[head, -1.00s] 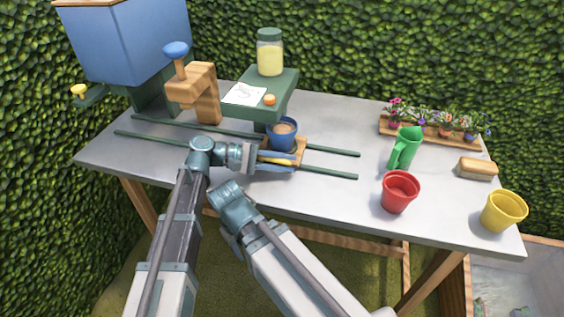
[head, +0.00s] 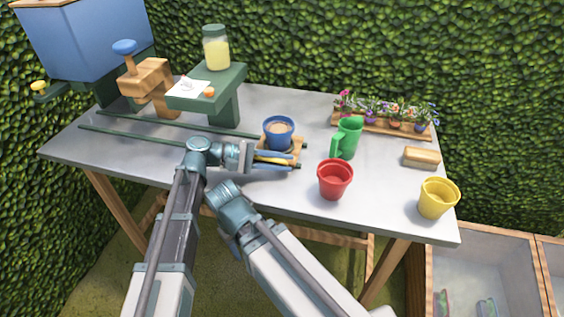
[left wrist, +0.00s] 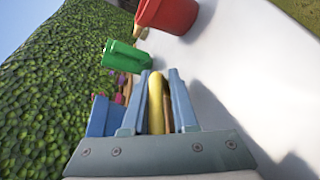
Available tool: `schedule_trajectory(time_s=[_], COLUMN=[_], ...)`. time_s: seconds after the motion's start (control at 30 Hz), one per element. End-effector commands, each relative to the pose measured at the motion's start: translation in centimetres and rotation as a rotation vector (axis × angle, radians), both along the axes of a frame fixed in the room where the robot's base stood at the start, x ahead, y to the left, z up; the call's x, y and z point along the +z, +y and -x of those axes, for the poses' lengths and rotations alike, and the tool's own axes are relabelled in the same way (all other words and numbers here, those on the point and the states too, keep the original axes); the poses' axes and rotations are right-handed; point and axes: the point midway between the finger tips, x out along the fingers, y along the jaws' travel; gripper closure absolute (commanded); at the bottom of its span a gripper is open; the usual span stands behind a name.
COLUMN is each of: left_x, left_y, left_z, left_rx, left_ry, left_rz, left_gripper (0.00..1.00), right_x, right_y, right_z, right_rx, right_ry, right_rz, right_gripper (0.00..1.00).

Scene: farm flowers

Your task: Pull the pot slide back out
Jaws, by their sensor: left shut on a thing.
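The pot slide is a wooden carriage (head: 295,150) on two dark green rails (head: 150,137). It sits at the right end of the rails, clear of the green stand. A blue pot (head: 278,134) with brown contents stands upright on it. My left gripper (head: 272,161) is shut on the slide's yellow handle, at the front of the carriage. In the left wrist view the yellow handle (left wrist: 156,103) lies between the two fingers, and the blue pot (left wrist: 98,116) is beside them. My right gripper is not in view.
A green stand (head: 222,92) holds a jar (head: 216,48). A wooden press with a blue knob (head: 124,47) is left of it. A red pot (head: 335,180), green watering can (head: 347,138), yellow pot (head: 437,198), wooden block (head: 421,157) and flower tray (head: 380,127) stand on the right.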

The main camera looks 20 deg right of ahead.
Motion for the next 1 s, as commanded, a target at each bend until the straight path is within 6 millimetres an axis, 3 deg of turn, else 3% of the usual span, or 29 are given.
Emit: schedule_trajectory(time_s=[0.07, 0.1, 0.2, 0.57, 1.0], left_x=[0.5, 0.5, 0.5, 0.7, 2.7], left_y=[-0.5, -0.5, -0.4, 0.7, 9.1], left_z=[-0.4, -0.4, -0.3, -0.5, -3.1], left_rx=[0.007, 0.007, 0.006, 0.007, 0.007], left_ry=[0.001, 0.001, 0.002, 0.001, 0.002], left_rz=[0.020, 0.020, 0.018, 0.014, 0.016], left_gripper=[1.00, 0.70, 0.53, 0.53, 0.53], right_x=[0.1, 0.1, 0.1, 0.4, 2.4], right_y=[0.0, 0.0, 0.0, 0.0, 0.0], right_z=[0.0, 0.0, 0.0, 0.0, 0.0], right_rx=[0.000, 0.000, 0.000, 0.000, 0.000], right_ry=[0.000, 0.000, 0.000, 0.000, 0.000], right_rz=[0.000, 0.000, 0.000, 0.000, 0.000], right_gripper=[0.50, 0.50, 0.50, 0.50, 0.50])
